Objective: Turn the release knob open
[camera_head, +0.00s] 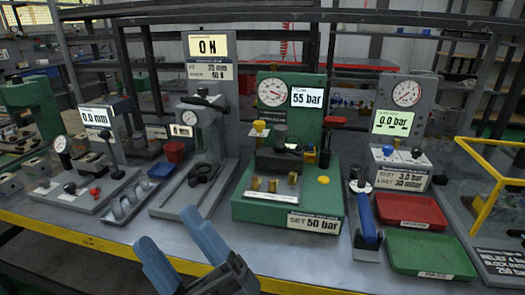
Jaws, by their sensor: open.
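My gripper (168,229) shows at the bottom left of centre, its two blue fingers apart with nothing between them. It is in front of the bench stations and touches no knob. The green press station (333,215) stands in the middle, with a round gauge, a "55 bar" display (307,98) and a "SET 50 bar" label. A yellow knob (260,126) stands at its upper left, and another yellow knob (323,180) is on its base at right. No readable label marks the release knob.
A grey "ON" station (209,70) stands left of the green one. A yellow rail (487,207) rises at far right. The bench front (120,250) has a yellow edge.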

